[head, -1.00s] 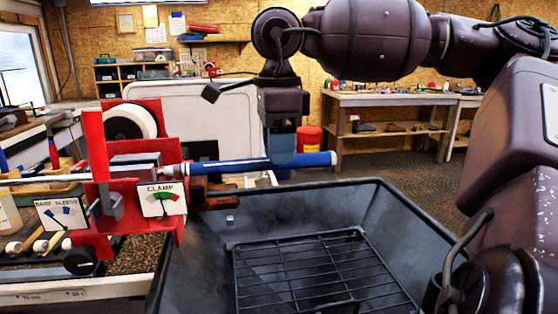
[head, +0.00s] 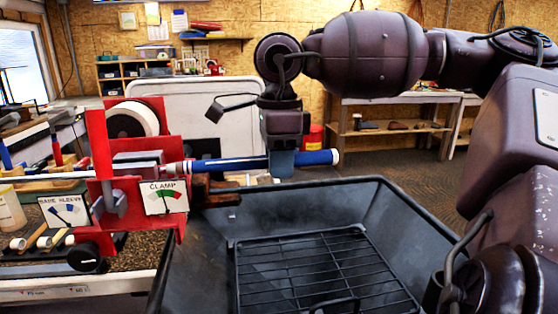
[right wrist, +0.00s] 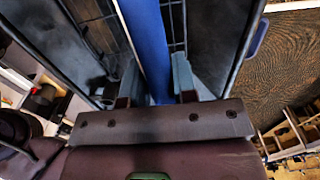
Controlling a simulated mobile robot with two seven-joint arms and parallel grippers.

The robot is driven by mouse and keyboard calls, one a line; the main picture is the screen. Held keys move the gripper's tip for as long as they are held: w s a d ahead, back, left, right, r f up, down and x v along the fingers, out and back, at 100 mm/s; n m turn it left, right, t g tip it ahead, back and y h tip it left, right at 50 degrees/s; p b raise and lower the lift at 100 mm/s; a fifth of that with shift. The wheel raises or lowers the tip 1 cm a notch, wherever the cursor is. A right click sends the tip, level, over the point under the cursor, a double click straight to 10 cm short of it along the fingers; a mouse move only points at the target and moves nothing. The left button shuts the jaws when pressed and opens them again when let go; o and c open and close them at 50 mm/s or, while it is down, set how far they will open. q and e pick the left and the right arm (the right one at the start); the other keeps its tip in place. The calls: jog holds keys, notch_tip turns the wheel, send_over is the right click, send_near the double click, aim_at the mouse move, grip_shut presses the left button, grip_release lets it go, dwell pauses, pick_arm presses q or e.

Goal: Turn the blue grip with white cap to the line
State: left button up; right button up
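The blue grip (head: 232,163) is a long rod held level in the red clamp stand, with its white cap (head: 335,156) at the right end. A white band circles its left part near the clamp. My right gripper (head: 281,164) points down over the grip, left of the cap. In the right wrist view the blue grip (right wrist: 147,40) runs between the two fingers (right wrist: 156,78). The fingers look apart, with little room beside the grip; contact is hard to make out. I cannot make out an alignment line. My left gripper is out of view.
The red clamp stand (head: 105,165) carries a CLAMP dial (head: 163,197) with green and red marks and another dial (head: 64,211). A dark bin (head: 385,215) with a wire rack (head: 310,265) lies below the grip. Benches stand behind.

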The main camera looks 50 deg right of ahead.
grip_shut()
jog(key=shift+f+g+y, duration=0.1)
jog(key=shift+g+y, duration=0.2)
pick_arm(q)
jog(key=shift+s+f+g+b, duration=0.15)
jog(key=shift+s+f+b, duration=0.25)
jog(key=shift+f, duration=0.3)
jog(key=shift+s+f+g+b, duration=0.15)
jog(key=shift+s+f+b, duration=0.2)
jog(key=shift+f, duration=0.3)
pick_arm(e)
jog(key=shift+g+y, duration=0.9)
jog(key=shift+g, duration=0.2)
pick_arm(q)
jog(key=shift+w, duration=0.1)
pick_arm(e)
jog(key=o, duration=0.9)
grip_release()
jog(key=shift+c, duration=0.2)
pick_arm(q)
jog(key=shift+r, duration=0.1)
